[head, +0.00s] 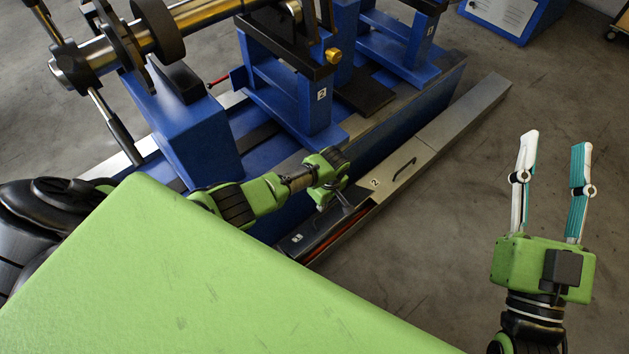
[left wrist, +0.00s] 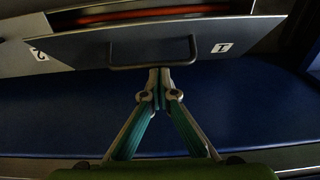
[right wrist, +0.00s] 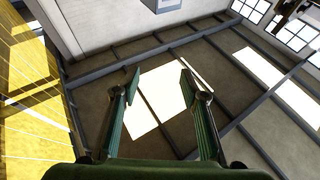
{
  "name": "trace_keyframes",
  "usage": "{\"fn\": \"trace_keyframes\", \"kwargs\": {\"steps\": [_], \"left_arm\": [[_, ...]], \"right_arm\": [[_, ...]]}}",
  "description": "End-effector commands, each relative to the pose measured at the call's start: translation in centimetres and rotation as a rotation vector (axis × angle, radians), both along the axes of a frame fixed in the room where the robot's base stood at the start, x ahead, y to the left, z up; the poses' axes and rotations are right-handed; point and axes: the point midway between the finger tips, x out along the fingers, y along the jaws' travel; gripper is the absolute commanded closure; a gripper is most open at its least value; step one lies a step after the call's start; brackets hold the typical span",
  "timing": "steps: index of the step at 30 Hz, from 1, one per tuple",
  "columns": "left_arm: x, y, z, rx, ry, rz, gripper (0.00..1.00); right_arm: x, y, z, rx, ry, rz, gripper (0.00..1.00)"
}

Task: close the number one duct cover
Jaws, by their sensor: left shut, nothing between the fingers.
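The number one duct cover (left wrist: 90,48) is a grey panel with a black bar handle (left wrist: 150,66) and a "1" label, seen in the left wrist view. It stands raised, and a red cable (left wrist: 150,15) shows in the open duct behind it. In the head view the cover (head: 297,240) is partly hidden by my left arm and green body. My left gripper (left wrist: 160,72) is shut and empty, its tips at the handle's bar; whether they touch it I cannot tell. My right gripper (head: 554,140) is open and empty over the floor.
The number two cover (head: 425,138) lies flat on the duct beyond, with its own handle. A blue machine base (head: 215,140) carrying a rotor shaft (head: 110,45) stands alongside the duct. The concrete floor right of the duct is clear.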

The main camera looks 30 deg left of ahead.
Motion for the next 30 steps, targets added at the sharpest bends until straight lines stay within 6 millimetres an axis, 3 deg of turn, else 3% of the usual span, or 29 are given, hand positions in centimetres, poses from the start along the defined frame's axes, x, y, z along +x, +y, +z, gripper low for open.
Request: {"fn": "trace_keyframes", "kwargs": {"steps": [6,15,30], "left_arm": [[-0.2,-0.5,0.0,0.026,-0.008,-0.001,1.0],[-0.3,-0.9,-0.2,0.065,-0.022,0.0,1.0],[-0.6,-1.8,-0.6,0.141,-0.049,-0.001,1.0]], "right_arm": [[1.2,-0.2,-3.8,-0.053,0.192,-0.011,0.6],[1.6,-0.6,-8.1,-0.103,0.382,-0.023,0.6],[1.1,-1.3,-12.0,-0.147,0.556,-0.033,0.6]]}}
